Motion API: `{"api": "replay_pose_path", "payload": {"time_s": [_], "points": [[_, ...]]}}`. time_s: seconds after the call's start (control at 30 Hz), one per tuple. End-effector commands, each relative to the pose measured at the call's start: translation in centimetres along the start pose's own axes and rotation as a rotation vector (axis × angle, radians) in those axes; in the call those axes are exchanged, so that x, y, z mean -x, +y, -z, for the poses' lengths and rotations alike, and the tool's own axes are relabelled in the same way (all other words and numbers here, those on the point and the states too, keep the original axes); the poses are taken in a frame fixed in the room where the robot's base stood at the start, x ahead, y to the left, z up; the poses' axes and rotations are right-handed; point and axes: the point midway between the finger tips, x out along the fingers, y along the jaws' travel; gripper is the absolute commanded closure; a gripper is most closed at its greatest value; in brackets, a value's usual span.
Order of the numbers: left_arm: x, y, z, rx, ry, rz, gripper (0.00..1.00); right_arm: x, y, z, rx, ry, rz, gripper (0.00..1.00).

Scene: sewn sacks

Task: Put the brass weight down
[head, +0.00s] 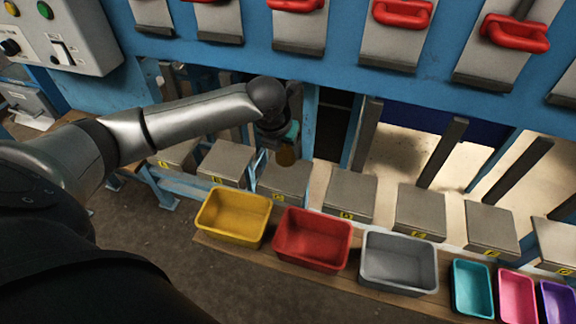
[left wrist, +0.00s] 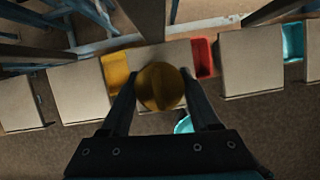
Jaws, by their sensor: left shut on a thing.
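The brass weight (head: 286,157) is a round, golden-brown piece held in my left gripper (head: 282,148). In the left wrist view the weight (left wrist: 160,87) shows as a round disc between the two dark fingers, which are shut on it. In the head view the weight hangs in front of and over a grey square pad (head: 284,182) with a yellow label. I cannot tell whether its underside touches the pad. The gripper partly hides the weight's top. My right gripper is not in view.
More grey pads stand in a row on both sides, such as one (head: 350,193) to the right. In front, a plank holds yellow (head: 234,232), red (head: 311,255), grey (head: 399,281) and several other bins. Upright bars (head: 443,153) rise behind the pads, below red handles (head: 403,14).

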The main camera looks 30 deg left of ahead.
Motion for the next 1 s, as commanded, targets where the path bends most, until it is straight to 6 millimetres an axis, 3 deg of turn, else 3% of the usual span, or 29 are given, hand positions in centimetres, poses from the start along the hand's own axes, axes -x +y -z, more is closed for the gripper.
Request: {"api": "replay_pose_path", "payload": {"time_s": [0.53,0.93,0.97,1.0], "points": [[-4.5,-0.1,1.6,0.000,-0.008,0.003,1.00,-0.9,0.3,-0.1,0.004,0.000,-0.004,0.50],[-4.8,-0.1,1.7,0.000,-0.011,0.003,1.00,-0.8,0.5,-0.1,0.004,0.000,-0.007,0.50],[-5.0,-0.1,2.0,-0.001,-0.002,0.002,0.36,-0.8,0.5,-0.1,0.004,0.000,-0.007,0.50],[-5.0,-0.1,2.0,-0.001,-0.002,0.002,0.31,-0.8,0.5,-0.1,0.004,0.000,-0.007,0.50]]}}
